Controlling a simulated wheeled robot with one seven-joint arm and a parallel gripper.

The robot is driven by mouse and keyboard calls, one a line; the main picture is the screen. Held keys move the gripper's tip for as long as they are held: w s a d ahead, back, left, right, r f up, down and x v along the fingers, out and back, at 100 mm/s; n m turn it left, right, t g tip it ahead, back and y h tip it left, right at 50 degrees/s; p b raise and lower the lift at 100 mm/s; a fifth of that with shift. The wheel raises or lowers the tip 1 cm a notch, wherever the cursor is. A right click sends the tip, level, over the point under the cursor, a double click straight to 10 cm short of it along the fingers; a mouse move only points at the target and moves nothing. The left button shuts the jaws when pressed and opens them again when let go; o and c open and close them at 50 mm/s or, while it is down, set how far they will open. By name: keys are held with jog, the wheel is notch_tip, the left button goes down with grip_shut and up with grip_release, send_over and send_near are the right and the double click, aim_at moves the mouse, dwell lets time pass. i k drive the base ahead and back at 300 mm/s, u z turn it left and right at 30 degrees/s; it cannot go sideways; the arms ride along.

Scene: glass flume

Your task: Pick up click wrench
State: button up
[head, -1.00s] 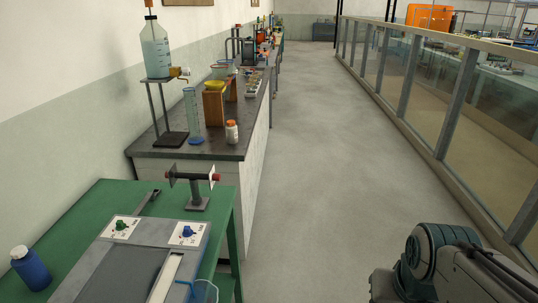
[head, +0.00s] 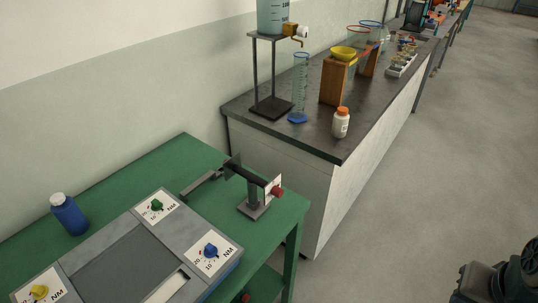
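A slim dark grey tool (head: 203,184), which looks like the click wrench, lies on the green table (head: 150,160) near its back edge. Its right end is close to a small stand (head: 254,207) and partly hard to tell apart from it. The stand bears a dark horizontal bar with a white plate and a red end. My gripper is not in view; only a dark part of my arm shows at the lower right, well away from the table.
A grey panel (head: 120,262) with coloured knobs marked NM fills the table's front. A blue bottle (head: 69,215) stands at left. Behind, a dark-topped bench (head: 300,140) carries a glass cylinder (head: 300,85), a white jar (head: 341,124) and racks.

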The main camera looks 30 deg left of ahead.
aim_at(231, 166)
jog(key=u, duration=0.9)
jog(key=i, duration=0.8)
jog(key=u, duration=0.85)
